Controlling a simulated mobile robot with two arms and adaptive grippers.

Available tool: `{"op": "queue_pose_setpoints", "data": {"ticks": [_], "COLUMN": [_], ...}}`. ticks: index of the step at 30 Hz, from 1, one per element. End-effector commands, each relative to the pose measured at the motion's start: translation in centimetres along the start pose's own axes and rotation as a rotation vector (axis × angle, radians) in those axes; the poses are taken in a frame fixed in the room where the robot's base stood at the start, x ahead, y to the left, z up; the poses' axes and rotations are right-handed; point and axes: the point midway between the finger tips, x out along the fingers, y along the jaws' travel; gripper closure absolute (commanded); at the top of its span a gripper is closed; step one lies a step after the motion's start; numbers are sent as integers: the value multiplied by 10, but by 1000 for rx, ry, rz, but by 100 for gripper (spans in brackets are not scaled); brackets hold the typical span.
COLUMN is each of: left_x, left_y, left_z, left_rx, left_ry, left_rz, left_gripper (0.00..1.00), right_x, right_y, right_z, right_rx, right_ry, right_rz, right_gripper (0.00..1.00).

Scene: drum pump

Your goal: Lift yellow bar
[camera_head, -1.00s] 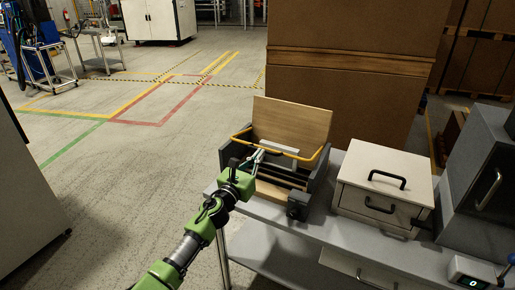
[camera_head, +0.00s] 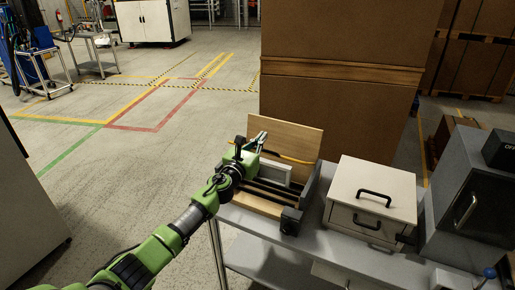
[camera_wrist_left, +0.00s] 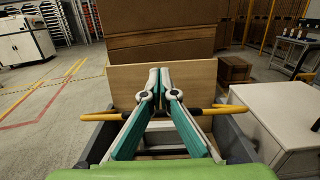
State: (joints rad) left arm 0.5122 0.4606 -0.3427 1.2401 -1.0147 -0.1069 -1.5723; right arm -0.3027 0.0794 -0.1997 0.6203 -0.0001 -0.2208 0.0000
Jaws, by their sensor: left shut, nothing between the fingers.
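The yellow bar (camera_head: 290,158) runs across an open grey box with a wooden back panel. My left gripper (camera_head: 259,138) is shut and empty over the box. In the left wrist view its fingertips (camera_wrist_left: 160,73) meet in front of the wooden panel. I cannot tell whether the fingers touch the bar. My right gripper is not in view.
The wooden panel (camera_head: 290,135) stands tilted at the back of the box. A white drawer box (camera_head: 372,190) and a dark grey cabinet (camera_head: 465,190) stand to the right on the grey table (camera_head: 262,245). A tall brown carton stack (camera_head: 340,90) is behind. Open floor lies left.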

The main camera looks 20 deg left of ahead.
Motion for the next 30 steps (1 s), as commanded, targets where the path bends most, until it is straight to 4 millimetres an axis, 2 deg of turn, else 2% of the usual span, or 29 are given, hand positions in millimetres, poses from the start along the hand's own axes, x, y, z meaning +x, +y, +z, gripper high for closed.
{"op": "queue_pose_setpoints", "data": {"ticks": [1, 4, 30], "left_x": [8, 13, 12], "left_y": [0, 0, 0], "left_z": [10, 10, 9], "left_rx": [1, 0, -1], "left_ry": [-1, 1, 1], "left_rz": [1, 1, 1], "left_gripper": [100, 100, 100], "right_x": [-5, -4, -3], "right_y": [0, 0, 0], "right_z": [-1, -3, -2], "right_rx": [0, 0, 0], "right_ry": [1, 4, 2], "right_rz": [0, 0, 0], "right_gripper": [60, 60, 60]}}
